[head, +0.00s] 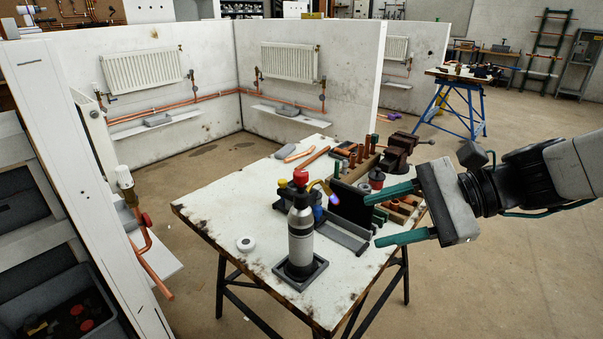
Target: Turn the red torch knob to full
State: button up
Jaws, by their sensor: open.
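A torch with a grey cylinder (301,238) stands upright in a square dark tray (297,276) on the workbench. A red knob (300,177) sits at the top of the torch. Its brass nozzle (322,187) points right, with a small bluish-purple flame (334,199) at its tip. The knob's turn position is too small to tell. My gripper (384,217) is open and empty, to the right of the torch and clear of it. Its two green fingers point left towards the torch.
The white workbench (215,215) also holds a dark upright panel (351,205), a white tape roll (245,243), copper pieces and a vice (402,150). The panel stands just right of the flame. Partition walls with radiators (288,62) are behind.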

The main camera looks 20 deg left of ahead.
jog(key=w+a+f+m+t+y, duration=0.1)
jog(key=w+a+m+y, duration=0.2)
jog(key=w+a+m, duration=0.25)
jog(key=m+t+y, duration=0.2)
jog(key=m+t, duration=0.2)
jog(key=m, duration=0.1)
send_near(301, 172)
jog(key=a, duration=0.2)
jog(key=shift+a+f, duration=0.1)
jog(key=shift+a, duration=0.15)
jog(key=a, duration=0.5)
jog(key=w+a, duration=0.1)
jog(key=a, duration=0.1)
jog(key=shift+w+a, duration=0.1)
jog(key=shift+a, duration=0.1)
jog(key=c, duration=0.9)
